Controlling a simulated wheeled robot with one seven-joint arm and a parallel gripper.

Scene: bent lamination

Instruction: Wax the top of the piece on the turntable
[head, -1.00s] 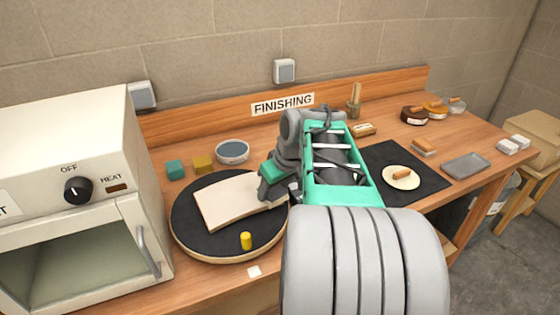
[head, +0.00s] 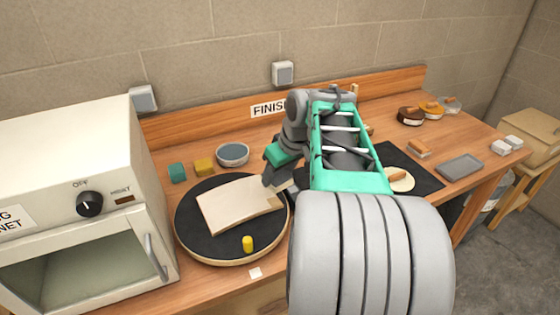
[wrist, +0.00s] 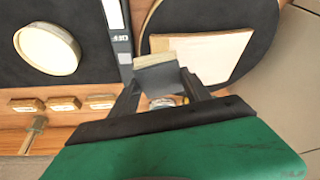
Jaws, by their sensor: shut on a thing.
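The pale, gently curved piece (head: 232,204) lies on the black turntable (head: 195,240). A darker tan patch shows at its right end. In the wrist view the piece (wrist: 215,58) lies on the turntable (wrist: 245,22), just beyond my fingers. My gripper (wrist: 160,84) is shut on a grey block (wrist: 157,75) with a pale, wood-coloured edge. In the head view my gripper (head: 276,180) is at the piece's right end; the arm hides much of it and the held block. I cannot tell whether the block touches the piece.
A yellow peg (head: 248,244) stands on the turntable's front. A white cabinet (head: 75,180) is close on the left. Teal (head: 177,172) and yellow (head: 204,167) blocks and a bowl (head: 233,153) sit behind. A black mat (head: 425,178) with a round cream disc (head: 403,182) is at right.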

